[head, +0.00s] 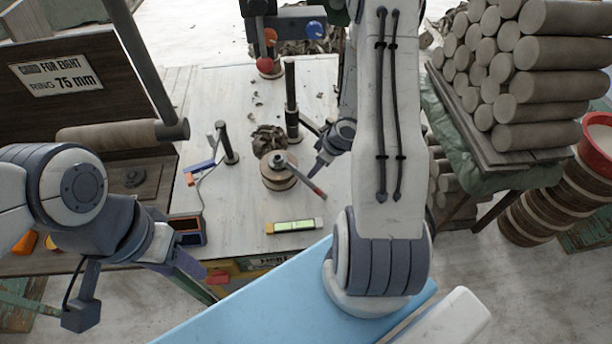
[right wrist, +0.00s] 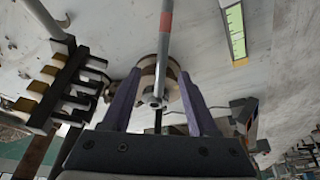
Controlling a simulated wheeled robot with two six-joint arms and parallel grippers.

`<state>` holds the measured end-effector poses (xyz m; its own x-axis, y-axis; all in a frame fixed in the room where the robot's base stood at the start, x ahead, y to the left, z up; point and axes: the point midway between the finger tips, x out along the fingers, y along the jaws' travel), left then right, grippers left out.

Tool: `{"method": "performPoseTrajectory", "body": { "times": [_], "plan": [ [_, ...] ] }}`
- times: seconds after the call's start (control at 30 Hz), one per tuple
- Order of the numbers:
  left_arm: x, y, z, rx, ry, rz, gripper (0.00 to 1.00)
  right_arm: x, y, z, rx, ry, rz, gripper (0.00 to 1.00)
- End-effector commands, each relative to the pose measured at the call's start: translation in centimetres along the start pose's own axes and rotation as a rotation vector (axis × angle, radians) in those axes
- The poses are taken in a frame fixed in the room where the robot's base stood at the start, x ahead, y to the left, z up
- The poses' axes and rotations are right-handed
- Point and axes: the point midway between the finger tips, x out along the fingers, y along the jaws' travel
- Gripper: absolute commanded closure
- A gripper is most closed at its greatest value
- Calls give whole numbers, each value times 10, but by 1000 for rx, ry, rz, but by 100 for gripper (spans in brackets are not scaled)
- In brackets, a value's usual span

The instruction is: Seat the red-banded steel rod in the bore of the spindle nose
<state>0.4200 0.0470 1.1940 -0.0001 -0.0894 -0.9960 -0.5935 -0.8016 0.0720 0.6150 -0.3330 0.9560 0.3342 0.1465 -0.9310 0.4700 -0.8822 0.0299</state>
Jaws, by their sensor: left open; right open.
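The red-banded steel rod (head: 308,184) slants across a round wooden reel-like block (head: 278,180) on the table; its red band is toward the lower right end. In the right wrist view the rod (right wrist: 164,48) comes down from the top edge, between my open fingers. A small metal collar, perhaps the spindle nose (head: 277,158), sits on the block; whether the rod touches it I cannot tell. My right gripper (head: 321,164) is open just right of the block, its fingers (right wrist: 159,76) apart on either side of the rod. My left gripper (head: 208,292) is open, low at the table's front left.
Dark upright posts (head: 291,98) (head: 228,148) stand behind and left of the block. A clay lump (head: 268,138) lies behind it. A green-labelled bar (head: 296,226) lies at the table front. Stacked clay cylinders (head: 530,60) stand to the right.

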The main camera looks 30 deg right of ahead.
Motion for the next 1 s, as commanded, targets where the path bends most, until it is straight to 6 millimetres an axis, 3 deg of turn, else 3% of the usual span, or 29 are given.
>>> {"method": "performPoseTrajectory", "body": {
  "times": [0.1, 0.3, 0.47, 1.0],
  "plan": [
    [0, 0, 0, 0, 0, 0, 50, 9, 0, 8, 10, 20, -21, 40],
    [6, 0, 0, -1, 0, 0, 50, 41, -2, 7, 7, 21, -24, 40],
    [7, 0, 0, -2, 0, 0, 50, 55, -2, 6, 6, 21, -22, 40],
    [-5, 0, 0, 1, 0, 0, 50, 107, -5, 4, 7, 20, -20, 40]
  ]
}}
